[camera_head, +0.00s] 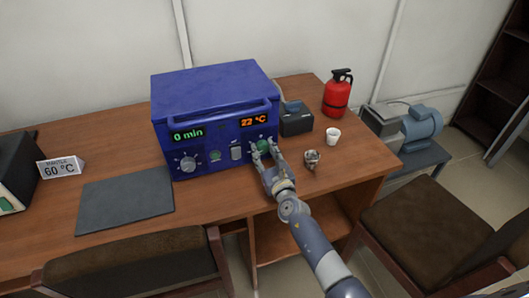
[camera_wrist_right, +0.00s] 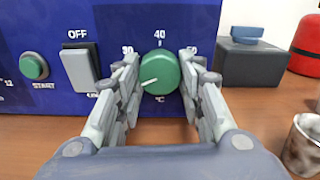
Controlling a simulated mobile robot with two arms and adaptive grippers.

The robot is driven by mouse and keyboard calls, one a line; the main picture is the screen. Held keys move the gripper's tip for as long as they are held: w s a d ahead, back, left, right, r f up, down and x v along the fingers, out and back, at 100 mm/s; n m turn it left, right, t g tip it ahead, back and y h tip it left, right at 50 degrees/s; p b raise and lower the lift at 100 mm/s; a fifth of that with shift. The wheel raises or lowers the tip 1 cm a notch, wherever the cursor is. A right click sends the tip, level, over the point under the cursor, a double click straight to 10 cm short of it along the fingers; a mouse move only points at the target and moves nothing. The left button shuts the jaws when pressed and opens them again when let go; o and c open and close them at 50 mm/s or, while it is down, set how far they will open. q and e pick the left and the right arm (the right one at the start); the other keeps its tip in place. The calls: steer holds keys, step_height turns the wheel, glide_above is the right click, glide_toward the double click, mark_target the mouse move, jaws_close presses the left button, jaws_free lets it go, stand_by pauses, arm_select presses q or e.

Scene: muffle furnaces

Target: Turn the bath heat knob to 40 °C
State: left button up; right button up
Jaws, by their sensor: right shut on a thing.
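The blue bath unit (camera_head: 212,85) stands on the wooden desk. Its orange display (camera_head: 254,120) reads 22 °C and its green display (camera_head: 188,134) reads 0 min. The green heat knob (camera_wrist_right: 160,72) is on the right of the front panel, with marks 30, 40 and 50 around it. Its white pointer points left and slightly down, below the 30 mark. My right gripper (camera_wrist_right: 160,82) is shut on this knob, one finger on each side; it also shows at the panel in the head view (camera_head: 264,148). My left gripper is out of view.
A switch (camera_wrist_right: 80,66) and the green START button (camera_wrist_right: 34,66) are left of the knob. A dark box (camera_head: 296,120), a metal cup (camera_head: 312,158), a white cup (camera_head: 333,135) and a red extinguisher (camera_head: 337,95) stand to the right. A 60 °C card (camera_head: 60,168) stands left.

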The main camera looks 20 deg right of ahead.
steer(key=m+b, duration=0.1)
steer(key=m, duration=0.5)
steer(key=shift+a, duration=0.1)
steer(key=m+b, duration=0.1)
steer(key=m, duration=0.4)
steer(key=shift+m, duration=0.3)
steer(key=m, duration=0.5)
steer(key=shift+a, duration=0.1)
steer(key=m, duration=0.5)
steer(key=shift+r+m, duration=0.15)
steer(key=shift+m, duration=0.25)
steer(key=o, duration=1.1)
steer(key=shift+c, duration=0.2)
